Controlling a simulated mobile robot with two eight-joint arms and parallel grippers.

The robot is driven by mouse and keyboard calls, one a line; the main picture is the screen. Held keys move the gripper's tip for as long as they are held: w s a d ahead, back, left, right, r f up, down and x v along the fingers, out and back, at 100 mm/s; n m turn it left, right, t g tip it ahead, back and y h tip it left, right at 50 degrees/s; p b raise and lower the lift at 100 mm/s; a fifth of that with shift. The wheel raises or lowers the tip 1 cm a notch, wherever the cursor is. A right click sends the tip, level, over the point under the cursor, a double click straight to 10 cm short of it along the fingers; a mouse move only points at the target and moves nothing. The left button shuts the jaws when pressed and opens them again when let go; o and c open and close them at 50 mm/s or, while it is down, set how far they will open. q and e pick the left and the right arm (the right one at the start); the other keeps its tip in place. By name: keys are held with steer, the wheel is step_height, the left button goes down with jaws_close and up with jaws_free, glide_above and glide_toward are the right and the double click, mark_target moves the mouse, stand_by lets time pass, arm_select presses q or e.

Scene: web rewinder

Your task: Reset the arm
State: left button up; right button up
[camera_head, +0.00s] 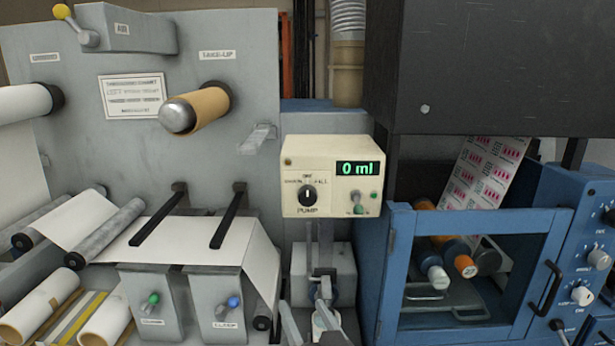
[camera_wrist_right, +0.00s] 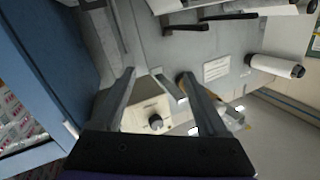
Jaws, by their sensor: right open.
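A grey lever with a yellow knob (camera_head: 62,12) sits on the upper left of the grey machine panel, tilted up to the left. My right gripper (camera_head: 308,312) is low in the middle of the head view, below the cream pump box (camera_head: 331,177), small and partly cut off by the lower edge. In the right wrist view its two fingers (camera_wrist_right: 158,82) stand apart with nothing clearly held between them. The pump box (camera_wrist_right: 150,115) shows beyond the fingers, rolled in the picture. My left gripper is not in view.
The brown take-up core (camera_head: 205,107) sticks out of the panel. Two black bars (camera_head: 230,215) cross the white web below it. A blue cabinet (camera_head: 400,260) with a framed door and a dark box (camera_head: 480,70) stand on the right. The pump display reads 0 ml.

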steer(key=s+d+f+g+h, duration=0.2)
steer(key=s+d+f+g, duration=0.1)
steer(key=s+d+f, duration=0.3)
steer(key=s+d+f+g+h, duration=0.2)
steer(key=s+d+f+g, duration=0.2)
steer(key=f, duration=0.7)
steer(key=s+d+f+g+h, duration=0.2)
steer(key=s+d+f+g, duration=0.2)
steer(key=s+d+f, duration=0.4)
steer(key=shift+f+m, duration=0.3)
steer(key=shift+f, duration=0.05)
